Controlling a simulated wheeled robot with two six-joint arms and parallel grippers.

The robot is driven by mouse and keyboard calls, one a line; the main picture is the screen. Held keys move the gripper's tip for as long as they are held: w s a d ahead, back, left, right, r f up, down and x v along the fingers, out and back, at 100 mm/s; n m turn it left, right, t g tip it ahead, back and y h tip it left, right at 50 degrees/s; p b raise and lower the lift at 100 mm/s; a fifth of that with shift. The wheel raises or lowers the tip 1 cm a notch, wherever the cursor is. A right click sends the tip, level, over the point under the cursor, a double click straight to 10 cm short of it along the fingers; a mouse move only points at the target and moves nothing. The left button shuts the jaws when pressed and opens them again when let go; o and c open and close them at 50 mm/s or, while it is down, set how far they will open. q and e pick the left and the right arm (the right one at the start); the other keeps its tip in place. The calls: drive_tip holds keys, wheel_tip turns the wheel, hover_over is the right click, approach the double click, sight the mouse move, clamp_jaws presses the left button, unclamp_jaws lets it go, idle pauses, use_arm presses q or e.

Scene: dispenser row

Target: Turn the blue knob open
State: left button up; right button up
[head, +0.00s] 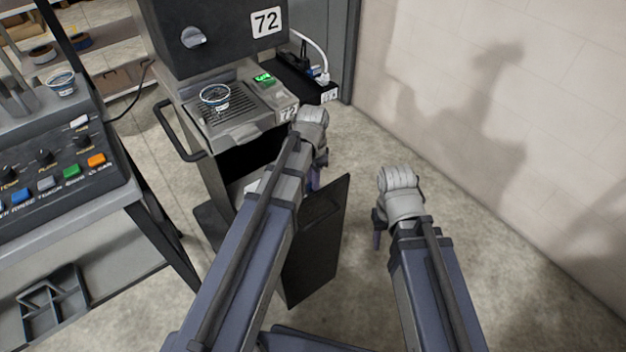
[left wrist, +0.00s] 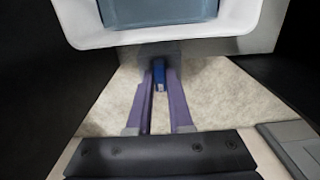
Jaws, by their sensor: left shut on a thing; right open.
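The blue knob (left wrist: 159,74) shows in the left wrist view, small and blue, at the tips of two purple fingers. My left gripper (left wrist: 160,88) is shut on it, with one finger on each side. How far the knob is turned cannot be told. In the head view my left gripper (head: 314,180) is low at the front of dispenser 72 (head: 225,40), mostly covered by my own arm; the knob is hidden there. My right gripper (head: 377,240) is open and empty over the floor to the right, its fingers largely hidden by its hand.
An open dark cabinet door (head: 318,245) stands beside my left arm. A white container (left wrist: 75,30) is just beyond the knob. A clear cup (head: 214,97) stands on the dispenser's grate. A button console (head: 60,190) is at left. Floor at right is clear up to the wall.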

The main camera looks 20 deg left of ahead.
use_arm(q)
clamp_jaws()
drive_tip(key=n, duration=0.8)
drive_tip(key=shift+n, duration=0.3)
drive_tip(key=n, duration=0.9)
drive_tip(key=shift+n, duration=0.3)
idle(0.3)
